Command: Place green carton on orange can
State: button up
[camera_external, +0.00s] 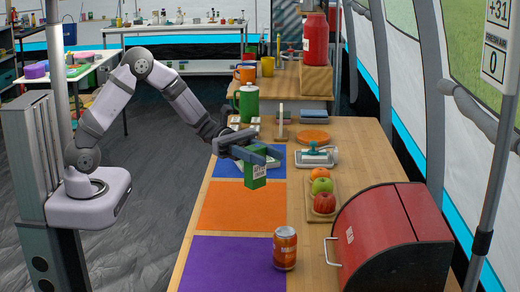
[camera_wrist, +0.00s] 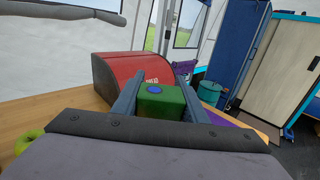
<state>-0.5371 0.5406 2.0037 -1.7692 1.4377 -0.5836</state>
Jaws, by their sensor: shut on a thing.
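The green carton (camera_external: 252,177) is held in my gripper (camera_external: 262,152), raised above the far end of the table near the blue mat. In the wrist view the carton (camera_wrist: 161,101) sits between the two fingers of my gripper (camera_wrist: 160,95), its blue cap showing. The orange can (camera_external: 285,248) stands upright on the table at the near end, beside the purple mat. The carton is well apart from the can, farther back. The can does not show in the wrist view.
Blue (camera_external: 228,166), orange (camera_external: 225,205) and purple (camera_external: 225,262) mats line the table's left side. A red bread box (camera_external: 385,235) stands near right of the can. A tray of fruit (camera_external: 322,195) lies behind it. A green pot (camera_external: 248,103) stands farther back.

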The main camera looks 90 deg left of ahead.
jog(key=w+d+r+m+g+h+p, duration=0.1)
jog(key=d+r+m+g+h, duration=0.15)
jog(key=d, duration=0.85)
jog(key=d+r+m+g+h+p, duration=0.1)
jog(key=d+r+m+g+h, duration=0.2)
jog(key=d, duration=0.8)
jog(key=w+d+r+n+y, duration=0.1)
jog(key=w+r+y, duration=0.1)
jog(key=w+r, duration=0.3)
notch_tip(320, 180, down, 11)
jog(key=w, duration=0.1)
jog(key=shift+r, duration=0.15)
jog(key=shift+d, duration=0.1)
jog(key=shift+f, duration=0.25)
jog(key=o, duration=1.2)
jog(key=shift+r, duration=0.1)
